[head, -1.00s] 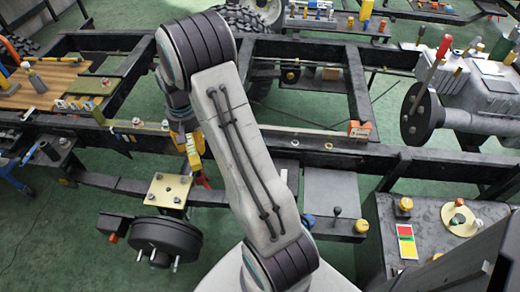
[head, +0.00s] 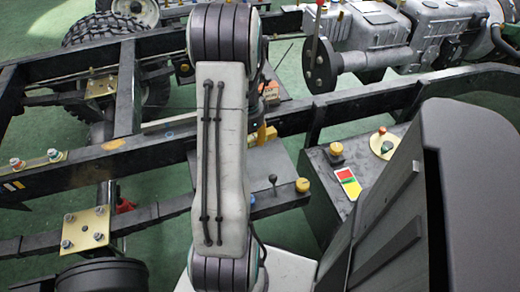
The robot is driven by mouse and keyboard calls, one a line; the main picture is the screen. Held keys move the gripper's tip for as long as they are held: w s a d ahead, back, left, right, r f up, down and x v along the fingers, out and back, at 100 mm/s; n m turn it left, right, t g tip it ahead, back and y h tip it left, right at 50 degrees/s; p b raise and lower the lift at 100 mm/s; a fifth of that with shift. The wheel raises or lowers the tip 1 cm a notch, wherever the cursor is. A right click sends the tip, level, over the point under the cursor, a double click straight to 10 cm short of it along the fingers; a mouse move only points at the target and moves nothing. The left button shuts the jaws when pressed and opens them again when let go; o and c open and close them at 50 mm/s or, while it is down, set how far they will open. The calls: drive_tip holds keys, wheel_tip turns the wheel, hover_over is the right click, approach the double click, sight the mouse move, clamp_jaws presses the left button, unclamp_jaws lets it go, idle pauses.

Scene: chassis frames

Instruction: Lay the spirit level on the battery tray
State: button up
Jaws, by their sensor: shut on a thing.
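My arm stands upright in the middle of the head view and hides most of my gripper (head: 260,124). The rest of the level is hidden behind the arm. A flat grey plate, apparently the battery tray (head: 285,160), lies just below the yellow piece, on the near side of the rail. Its left part is hidden by my arm. I cannot tell whether the level touches it.
A black knob (head: 272,180) and a yellow knob (head: 302,185) stand at the plate's front edge. To the right is a dark box (head: 335,205) with a red-yellow-green label (head: 348,183). A grey engine (head: 380,35) stands behind. A bolted brass plate (head: 85,230) is at the left.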

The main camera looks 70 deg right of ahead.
sight(260, 166)
drive_tip(key=shift+m, duration=0.9)
drive_tip(key=shift+s+d+f+b, duration=0.1)
drive_tip(key=shift+s+f+b, duration=0.45)
drive_tip(key=shift+f+b, duration=0.55)
drive_tip(key=shift+s+d+f+b, duration=0.1)
drive_tip(key=shift+s+f+b, duration=0.55)
drive_tip(key=shift+f, duration=0.8)
drive_tip(key=shift+s+f+b, duration=0.5)
drive_tip(key=shift+f+b, duration=0.45)
drive_tip(key=shift+f, duration=0.3)
drive_tip(key=shift+f+b, duration=0.45)
drive_tip(key=shift+f, duration=0.1)
drive_tip(key=o, duration=1.3)
drive_tip(key=shift+c, duration=0.2)
drive_tip(key=shift+r, duration=0.1)
